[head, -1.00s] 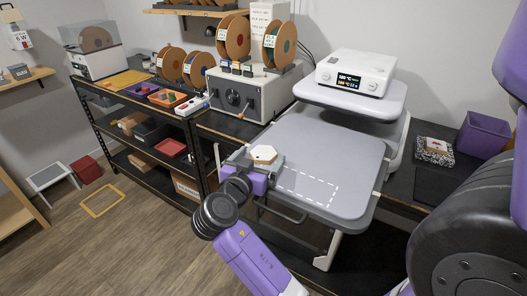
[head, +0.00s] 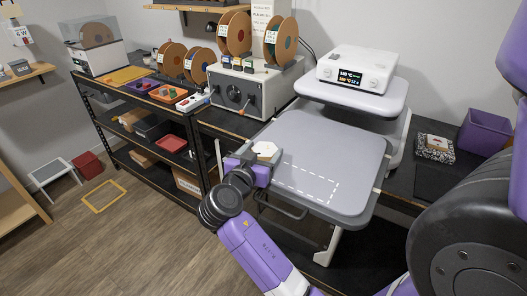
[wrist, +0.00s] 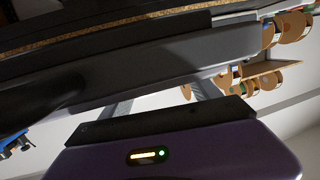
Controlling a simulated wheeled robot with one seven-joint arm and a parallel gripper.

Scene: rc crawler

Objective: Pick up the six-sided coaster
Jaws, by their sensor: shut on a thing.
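The six-sided coaster (head: 265,149), pale and hexagonal, is in the head view at the left edge of the grey press platen (head: 330,148). My gripper (head: 256,155) is shut on it, with the grey fingers around the coaster and the purple hand on the near left side. The coaster's face shows upward. Whether a gap lies between coaster and platen cannot be told. The wrist view shows my purple hand and dark bar, with large dark and grey surfaces close in front; the coaster is not clearly made out there.
A dashed white outline (head: 308,182) marks the platen's front. The press's white control box (head: 355,72) stands behind. A grey spool machine (head: 250,90) is left of the platen. A purple bin (head: 484,132) and a speckled notebook (head: 434,148) lie to the right.

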